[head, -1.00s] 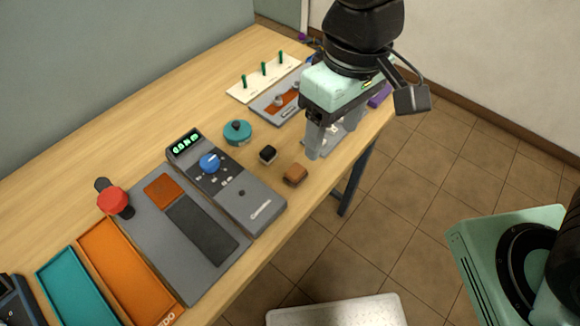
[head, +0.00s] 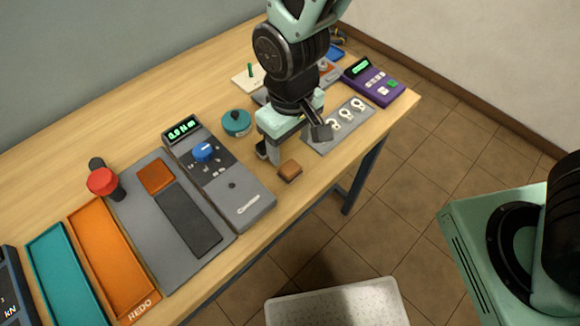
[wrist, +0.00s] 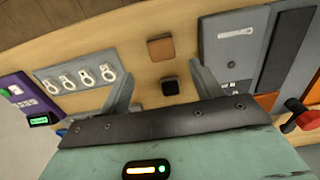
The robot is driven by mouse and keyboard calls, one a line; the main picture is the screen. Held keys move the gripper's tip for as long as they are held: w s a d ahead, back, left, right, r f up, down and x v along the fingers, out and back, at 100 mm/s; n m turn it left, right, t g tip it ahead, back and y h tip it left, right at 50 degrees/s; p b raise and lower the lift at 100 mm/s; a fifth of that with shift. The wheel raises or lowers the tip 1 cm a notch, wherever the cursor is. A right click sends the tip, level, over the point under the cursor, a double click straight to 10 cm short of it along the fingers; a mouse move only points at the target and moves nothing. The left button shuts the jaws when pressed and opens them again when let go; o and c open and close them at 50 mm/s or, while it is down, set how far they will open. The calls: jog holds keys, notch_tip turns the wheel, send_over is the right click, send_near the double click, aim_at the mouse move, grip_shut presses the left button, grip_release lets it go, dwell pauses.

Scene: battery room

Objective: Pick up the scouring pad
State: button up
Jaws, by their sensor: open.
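A small brown block (head: 290,171), which looks like the scouring pad, lies on the wooden table near its front edge. It also shows in the wrist view (wrist: 160,48), just beyond the fingertips. My gripper (head: 270,154) is open and pointing down beside the brown block, on its left in the head view. In the wrist view a small black block (wrist: 170,87) lies between the open fingers, with the brown block farther out. Nothing is held. In the head view the gripper largely hides the black block.
A grey meter (head: 240,203) with a blue knob stands left of the gripper. A teal round object (head: 237,122) is behind it. A grey plate with rings (head: 330,138) and a purple device (head: 372,82) lie to the right. The table's front edge is close.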

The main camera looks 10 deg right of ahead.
aim_at(290, 167)
jog(key=shift+s+a+f+p, duration=0.1)
jog(key=shift+f+p, duration=0.6)
jog(key=shift+f, duration=3.05)
jog(key=c, duration=1.1)
jog(key=shift+c, duration=0.3)
notch_tip(290, 167, up, 10)
jog(key=b, duration=0.1)
jog(key=shift+o, duration=0.8)
